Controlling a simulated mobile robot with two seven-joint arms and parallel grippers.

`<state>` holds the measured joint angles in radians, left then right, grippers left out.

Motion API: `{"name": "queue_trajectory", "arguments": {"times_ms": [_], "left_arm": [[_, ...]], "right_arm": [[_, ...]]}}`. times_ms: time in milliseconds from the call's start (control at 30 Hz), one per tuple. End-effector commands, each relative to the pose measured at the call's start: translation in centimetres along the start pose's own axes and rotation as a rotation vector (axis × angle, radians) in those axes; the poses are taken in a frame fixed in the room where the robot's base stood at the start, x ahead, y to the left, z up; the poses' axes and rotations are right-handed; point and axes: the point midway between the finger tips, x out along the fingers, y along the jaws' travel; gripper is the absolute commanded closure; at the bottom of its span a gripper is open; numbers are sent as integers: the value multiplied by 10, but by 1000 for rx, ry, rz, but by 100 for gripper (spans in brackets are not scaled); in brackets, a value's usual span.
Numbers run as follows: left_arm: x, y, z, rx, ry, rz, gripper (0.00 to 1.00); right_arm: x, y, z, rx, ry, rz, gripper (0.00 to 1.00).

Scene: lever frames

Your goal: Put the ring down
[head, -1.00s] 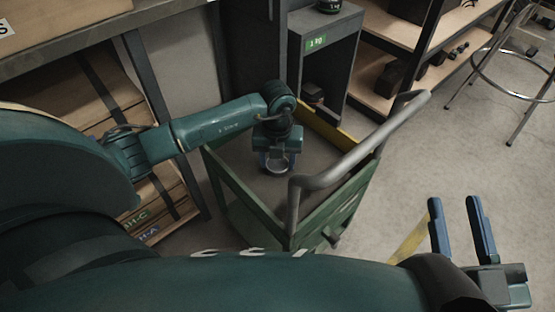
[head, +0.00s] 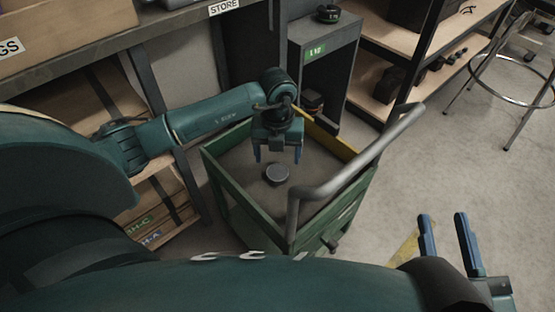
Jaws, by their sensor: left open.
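The ring (head: 277,175), a small dark round piece with a lighter rim, lies on the floor of the green cart (head: 235,188). My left gripper (head: 278,156) points down over the cart, with its blue fingers apart and nothing between them. Its fingertips appear just behind and above the ring, apart from it. My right gripper (head: 444,236) is at the lower right, outside the cart, with its blue fingers spread and empty.
The cart's grey handle (head: 350,165) rises along its right side. A grey cabinet (head: 335,60) stands behind the cart, with shelves (head: 420,70) to its right. A workbench (head: 100,50) is at the left. A stool (head: 510,75) stands far right.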

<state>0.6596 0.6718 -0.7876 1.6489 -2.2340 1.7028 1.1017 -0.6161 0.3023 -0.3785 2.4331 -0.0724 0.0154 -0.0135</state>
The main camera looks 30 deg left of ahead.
Motion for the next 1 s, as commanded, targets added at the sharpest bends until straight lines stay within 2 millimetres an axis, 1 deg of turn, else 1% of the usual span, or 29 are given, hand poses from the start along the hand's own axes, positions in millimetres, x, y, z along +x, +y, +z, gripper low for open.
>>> {"name": "queue_trajectory", "arguments": {"times_ms": [33, 100, 200, 300, 467, 1000], "left_arm": [[-18, 0, 1, 1, -4, 0, 26], [-31, 0, 1, 1, -2, -1, 26], [-48, 0, 1, 1, -3, 0, 26], [-58, 0, 0, 0, -1, 0, 26], [-64, 0, 0, -1, -1, 1, 26], [-64, 0, 0, 0, 0, 1, 26]], "right_arm": [[1, 2, -4, -8, -8, 7, 64], [1, 3, -4, -26, -14, 12, 64], [0, 4, -5, -45, -16, 16, 64], [-2, 6, 0, -61, -33, 19, 64], [-4, 7, 2, -73, -39, 22, 64], [-3, 5, 2, -66, -37, 21, 64]]}}
